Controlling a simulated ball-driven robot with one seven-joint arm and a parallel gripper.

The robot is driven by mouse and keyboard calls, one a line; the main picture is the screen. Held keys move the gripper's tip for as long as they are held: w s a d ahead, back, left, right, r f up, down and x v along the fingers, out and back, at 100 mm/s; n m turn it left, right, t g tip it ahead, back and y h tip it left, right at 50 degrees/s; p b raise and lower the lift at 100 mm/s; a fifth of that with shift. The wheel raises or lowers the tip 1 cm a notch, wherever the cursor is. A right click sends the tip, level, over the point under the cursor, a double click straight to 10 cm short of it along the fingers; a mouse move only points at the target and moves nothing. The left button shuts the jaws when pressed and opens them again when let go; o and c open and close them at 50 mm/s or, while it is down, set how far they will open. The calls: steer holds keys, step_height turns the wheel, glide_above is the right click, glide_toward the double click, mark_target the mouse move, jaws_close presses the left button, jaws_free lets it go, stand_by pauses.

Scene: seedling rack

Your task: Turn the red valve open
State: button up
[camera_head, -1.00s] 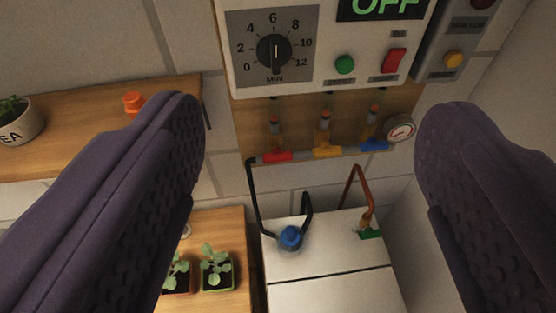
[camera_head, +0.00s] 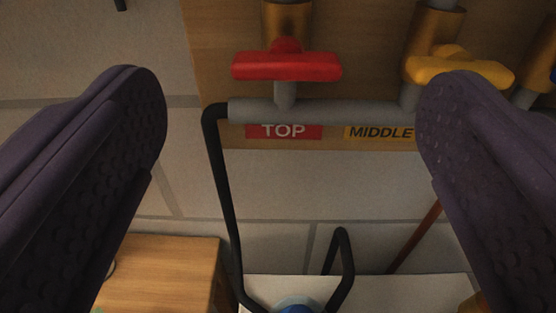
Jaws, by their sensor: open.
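The red valve (camera_head: 286,66) has a wide red handle lying crosswise, left to right, on a vertical pipe with a brass-coloured body behind it. A red label reading TOP (camera_head: 284,131) sits below it. My gripper (camera_head: 290,105) is open and empty, one dark padded finger on each side of the picture. The red handle shows in the gap between the fingers, further ahead and a little above the fingertips' middle in the picture. No contact with it shows.
The yellow valve (camera_head: 458,68) is to the right, partly behind my right finger, above a MIDDLE label (camera_head: 380,132). A grey pipe (camera_head: 330,110) runs below the valves. A black hose (camera_head: 222,190) drops to a white box (camera_head: 400,288). A wooden surface (camera_head: 165,270) is lower left.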

mark_target(285, 69)
steer(key=w, duration=0.2)
steer(key=w+f+b, duration=0.1)
steer(key=w, duration=0.4)
steer(key=shift+w+f, duration=0.3)
steer(key=shift+f, duration=0.05)
steer(key=shift+a, duration=0.1)
steer(key=c, duration=1.1)
